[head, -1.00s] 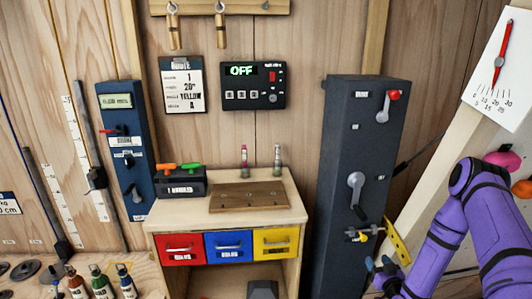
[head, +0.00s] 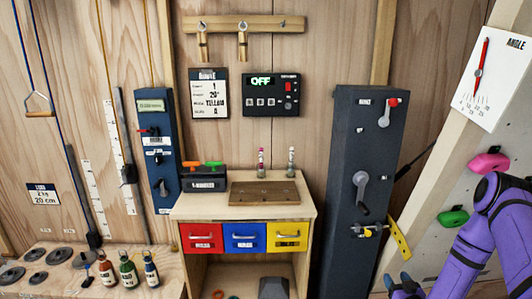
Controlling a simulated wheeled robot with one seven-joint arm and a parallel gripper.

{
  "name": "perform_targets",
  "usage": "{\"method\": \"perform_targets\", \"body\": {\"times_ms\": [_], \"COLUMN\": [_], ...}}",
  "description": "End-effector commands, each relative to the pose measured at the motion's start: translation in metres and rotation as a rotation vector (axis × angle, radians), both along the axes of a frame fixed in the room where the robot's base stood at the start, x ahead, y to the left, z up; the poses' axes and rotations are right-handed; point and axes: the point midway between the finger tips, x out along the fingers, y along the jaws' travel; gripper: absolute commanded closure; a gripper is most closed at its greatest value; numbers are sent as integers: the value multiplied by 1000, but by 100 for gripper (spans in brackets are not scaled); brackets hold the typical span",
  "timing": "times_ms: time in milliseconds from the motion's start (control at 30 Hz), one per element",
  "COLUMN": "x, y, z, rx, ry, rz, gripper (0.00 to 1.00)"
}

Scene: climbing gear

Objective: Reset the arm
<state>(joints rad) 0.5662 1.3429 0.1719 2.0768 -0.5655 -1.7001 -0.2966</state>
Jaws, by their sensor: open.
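My purple arm (head: 463,255) reaches in from the right edge. My gripper (head: 398,283), with blue fingertips, shows at the bottom edge, partly cut off. It is open, with nothing seen between its fingers. It is in front of the lower right side of the tall dark cabinet (head: 345,150), below a yellow bracket (head: 399,238). I cannot tell how far it is from the cabinet.
A wooden stand (head: 243,213) holds red, blue and yellow drawers, with a brown board (head: 264,193) on top. A low bench (head: 62,258) at left carries bottles (head: 128,271) and dark discs (head: 60,256). An angled wall with holds and an angle dial (head: 492,77) is at right.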

Motion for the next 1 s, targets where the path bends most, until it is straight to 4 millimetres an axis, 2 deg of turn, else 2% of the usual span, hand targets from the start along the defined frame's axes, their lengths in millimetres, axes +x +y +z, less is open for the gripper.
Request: {"method": "perform_targets", "body": {"times_ms": [267, 567, 667, 800, 1000], "x": [14, 37, 47, 59, 65], "y": [1, 2, 4, 7, 14], "z": [19, 58, 81, 120, 178], "rx": [-30, -84, -112, -157, -212], "ry": [42, 119, 160, 232, 337], "rz": [24, 57, 71, 84, 84], "gripper": [45, 45, 45, 45, 45]}}
